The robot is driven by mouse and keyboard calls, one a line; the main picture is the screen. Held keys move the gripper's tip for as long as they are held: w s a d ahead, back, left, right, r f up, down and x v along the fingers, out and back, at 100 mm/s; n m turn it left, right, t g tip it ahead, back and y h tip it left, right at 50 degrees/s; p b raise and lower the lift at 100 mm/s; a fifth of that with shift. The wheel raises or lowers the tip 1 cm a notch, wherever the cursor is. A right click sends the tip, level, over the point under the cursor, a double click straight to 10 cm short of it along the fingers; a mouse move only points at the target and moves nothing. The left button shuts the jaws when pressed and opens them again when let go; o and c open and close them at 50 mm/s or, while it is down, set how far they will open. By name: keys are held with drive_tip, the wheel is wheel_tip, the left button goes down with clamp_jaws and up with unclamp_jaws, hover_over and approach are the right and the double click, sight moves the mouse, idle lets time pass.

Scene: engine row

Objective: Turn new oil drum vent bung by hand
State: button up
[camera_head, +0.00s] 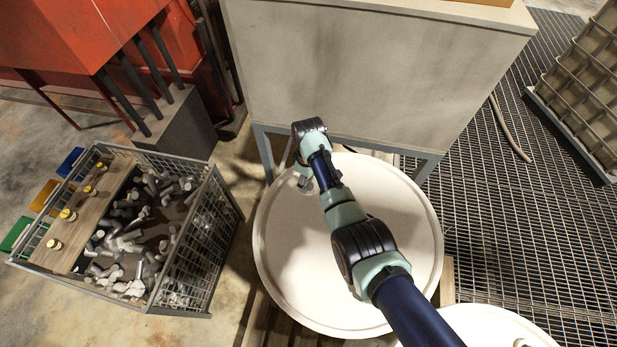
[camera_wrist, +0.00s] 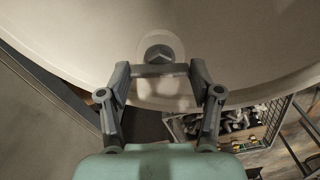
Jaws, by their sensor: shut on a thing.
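A large white drum (camera_head: 288,235) stands upright with its round lid facing up. The same lid fills the upper part of the wrist view (camera_wrist: 75,38). My gripper (camera_wrist: 160,68) is at the lid's far left edge in the head view.
A second white drum (camera_head: 490,322) stands at the bottom right. A grey cabinet (camera_head: 370,75) rises just behind the first drum. A wire crate (camera_head: 195,245) of grey fittings is at left. Metal grating (camera_head: 490,220) covers the right floor, with a hose (camera_head: 510,130) on it.

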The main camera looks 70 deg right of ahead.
sight(309, 181)
drive_tip(key=m, duration=0.3)
drive_tip(key=shift+r+m, duration=0.2)
drive_tip(key=shift+m, duration=0.2)
drive_tip(key=m, duration=0.3)
drive_tip(key=shift+m+p, duration=0.3)
drive_tip(key=shift+p, duration=0.1)
drive_tip(key=m, duration=0.6)
drive_tip(key=shift+m, duration=0.3)
drive_tip(key=o, duration=1.2)
drive_tip(key=shift+f, duration=0.1)
drive_tip(key=shift+c, duration=0.2)
wheel_tip(309, 181, up, 12)
